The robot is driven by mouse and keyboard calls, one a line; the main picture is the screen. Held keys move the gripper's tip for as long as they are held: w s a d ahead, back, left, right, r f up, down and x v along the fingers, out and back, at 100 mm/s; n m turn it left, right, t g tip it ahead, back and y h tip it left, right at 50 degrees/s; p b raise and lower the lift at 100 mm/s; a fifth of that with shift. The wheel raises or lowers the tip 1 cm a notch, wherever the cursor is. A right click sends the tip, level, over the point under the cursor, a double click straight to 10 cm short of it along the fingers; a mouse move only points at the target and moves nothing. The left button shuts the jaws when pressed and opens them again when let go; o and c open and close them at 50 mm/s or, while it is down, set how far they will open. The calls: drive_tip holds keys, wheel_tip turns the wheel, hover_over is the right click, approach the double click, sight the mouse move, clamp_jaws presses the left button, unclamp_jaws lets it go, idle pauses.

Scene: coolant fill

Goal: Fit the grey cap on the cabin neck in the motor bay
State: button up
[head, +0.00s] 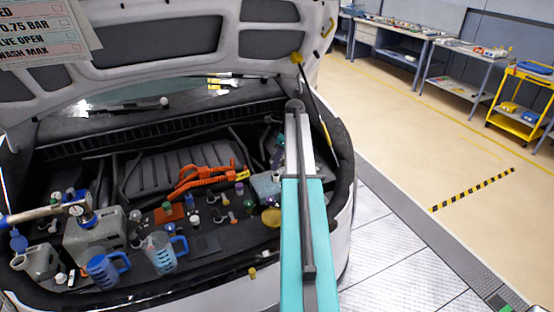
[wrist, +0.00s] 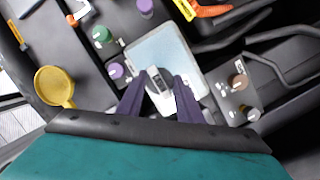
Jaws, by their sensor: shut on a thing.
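My gripper (wrist: 160,86) shows in the wrist view as two dark purple fingers. They are shut on a pale grey piece (wrist: 158,80) with a dark patch, which looks like the grey cap. It is over the light blue pad (wrist: 163,48); I cannot tell whether it touches. Capped necks stand nearby: green (wrist: 102,35) and purple (wrist: 116,71) to the left, brown (wrist: 238,82) to the right. A neck with a dark top (wrist: 250,113) stands below the brown one. I cannot tell which is the cabin neck. In the head view my arm hides the gripper.
An orange part (head: 203,178) lies across the middle of the bay. Blue-handled jugs (head: 163,253) stand at the front left. The raised hood (head: 160,45) overhangs the bay.

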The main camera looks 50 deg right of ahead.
drive_tip(key=shift+f+b, duration=0.3)
drive_tip(key=shift+f, duration=0.8)
drive_tip(key=shift+p, duration=0.5)
idle(1.3)
drive_tip(key=shift+f+b, duration=0.45)
drive_tip(key=shift+f, duration=1)
idle(0.7)
drive_tip(key=o, duration=1.3)
drive_tip(key=shift+r, duration=0.1)
drive_tip(key=b+v, duration=0.4)
drive_tip(key=v, duration=0.9)
drive_tip(key=shift+r+b, duration=0.3)
drive_tip(key=shift+d, duration=0.1)
